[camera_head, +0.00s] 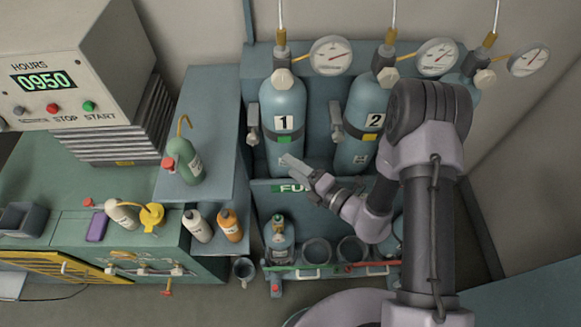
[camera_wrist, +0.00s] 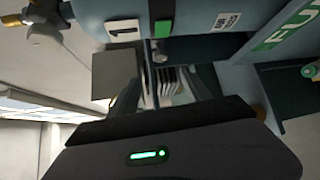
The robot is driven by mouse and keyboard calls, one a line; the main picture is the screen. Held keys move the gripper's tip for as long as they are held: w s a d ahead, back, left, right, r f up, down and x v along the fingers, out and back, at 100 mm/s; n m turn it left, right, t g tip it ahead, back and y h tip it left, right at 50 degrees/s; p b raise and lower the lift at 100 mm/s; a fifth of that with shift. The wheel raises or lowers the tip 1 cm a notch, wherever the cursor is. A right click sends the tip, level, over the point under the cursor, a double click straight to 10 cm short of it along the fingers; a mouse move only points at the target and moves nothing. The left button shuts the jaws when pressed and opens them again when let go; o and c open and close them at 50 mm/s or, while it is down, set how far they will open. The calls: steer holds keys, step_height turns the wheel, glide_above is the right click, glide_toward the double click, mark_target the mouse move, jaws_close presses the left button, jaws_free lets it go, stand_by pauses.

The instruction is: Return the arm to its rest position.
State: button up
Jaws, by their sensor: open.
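My arm reaches up from the bottom right and bends back down toward the rack. My gripper (camera_head: 300,166) is in front of the lower part of cylinder 1 (camera_head: 284,100), above the green "FU..." sign (camera_head: 292,188). In the wrist view the gripper (camera_wrist: 168,85) points toward the rack below the cylinder, with its jaws apart. I see nothing held between them. Cylinder 1 also shows at the top of the wrist view (camera_wrist: 185,12). Whether the gripper touches the cylinder is not clear.
Cylinder 2 (camera_head: 366,105) stands right of cylinder 1, partly behind my arm. Gauges (camera_head: 331,56) and valves sit above. A small cylinder (camera_head: 281,245) stands in the lower holder beside empty rings (camera_head: 317,252). Bottles (camera_head: 230,226) and a control box (camera_head: 75,70) are left.

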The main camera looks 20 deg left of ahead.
steer(key=shift+w+a, duration=0.1)
stand_by(0.3)
steer(key=s+d+r+n+g+b, duration=0.1)
steer(key=s+r+n+g+b, duration=0.95)
steer(key=n, duration=0.85)
steer(key=s+d+r+n+t+h+b, duration=0.1)
steer(key=s+d+n+t+h+b, duration=0.1)
steer(key=d+n+h, duration=0.4)
steer(key=s+d+n+t+h+b, duration=0.2)
steer(key=s+d+n+t+h, duration=0.2)
steer(key=d+n, duration=0.6)
steer(key=d+t+h, duration=0.2)
steer(key=d+t, duration=0.1)
steer(key=d, duration=0.3)
steer(key=shift+r+h+b, duration=0.3)
steer(key=shift+r+b, duration=0.1)
